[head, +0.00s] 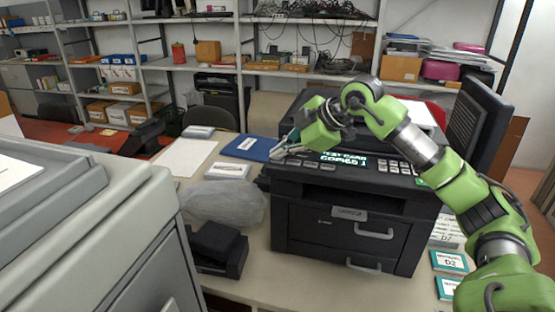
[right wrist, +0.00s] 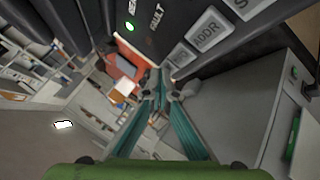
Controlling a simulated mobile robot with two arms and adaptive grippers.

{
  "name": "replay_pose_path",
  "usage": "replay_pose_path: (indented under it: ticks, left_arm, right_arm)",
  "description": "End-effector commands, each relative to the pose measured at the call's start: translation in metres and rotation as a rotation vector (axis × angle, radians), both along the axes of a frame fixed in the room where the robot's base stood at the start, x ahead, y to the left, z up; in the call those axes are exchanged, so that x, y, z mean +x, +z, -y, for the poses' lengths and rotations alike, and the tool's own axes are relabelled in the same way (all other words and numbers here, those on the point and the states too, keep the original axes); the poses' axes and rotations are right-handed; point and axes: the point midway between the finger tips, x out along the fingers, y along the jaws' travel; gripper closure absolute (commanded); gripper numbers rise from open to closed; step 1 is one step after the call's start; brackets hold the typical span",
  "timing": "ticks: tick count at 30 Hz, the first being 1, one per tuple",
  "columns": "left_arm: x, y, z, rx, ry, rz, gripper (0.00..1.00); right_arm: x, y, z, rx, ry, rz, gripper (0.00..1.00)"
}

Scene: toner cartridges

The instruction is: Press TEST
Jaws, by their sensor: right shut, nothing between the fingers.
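The black printer (head: 345,212) stands on the table, with a lit display (head: 352,158) reading something like "TEST CARD COPIES 1". Grey keys (head: 395,166) lie right of the display, and another short row (head: 318,165) lies at its left front. No key marked TEST can be read. My right gripper (head: 280,150) is shut and empty at the panel's left end. In the right wrist view, its fingertips (right wrist: 160,78) are close to a row of grey keys, one marked ADDR (right wrist: 208,28); contact cannot be told. My left gripper is out of view.
A large grey machine (head: 75,235) fills the left foreground. A clear plastic bag (head: 225,202), a black device (head: 215,248) and a blue folder (head: 249,148) lie left of the printer. Boxes marked D2 (head: 449,261) stand at its right. A dark monitor (head: 478,125) is behind my right arm.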

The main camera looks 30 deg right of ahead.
Motion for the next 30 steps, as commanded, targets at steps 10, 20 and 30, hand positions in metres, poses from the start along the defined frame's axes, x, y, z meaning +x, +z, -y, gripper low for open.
replay_pose_path:
  ticks: [10, 20, 30]
  left_arm:
    - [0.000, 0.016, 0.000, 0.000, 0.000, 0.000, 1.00]
    - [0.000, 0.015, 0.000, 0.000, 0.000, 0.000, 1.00]
    - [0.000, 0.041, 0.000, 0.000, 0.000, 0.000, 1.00]
  right_arm:
    - [0.000, 0.016, 0.000, 0.000, 0.001, -0.002, 1.00]
    - [0.000, 0.016, 0.000, 0.000, 0.001, -0.001, 1.00]
    - [0.000, 0.045, 0.000, 0.000, 0.001, -0.001, 1.00]
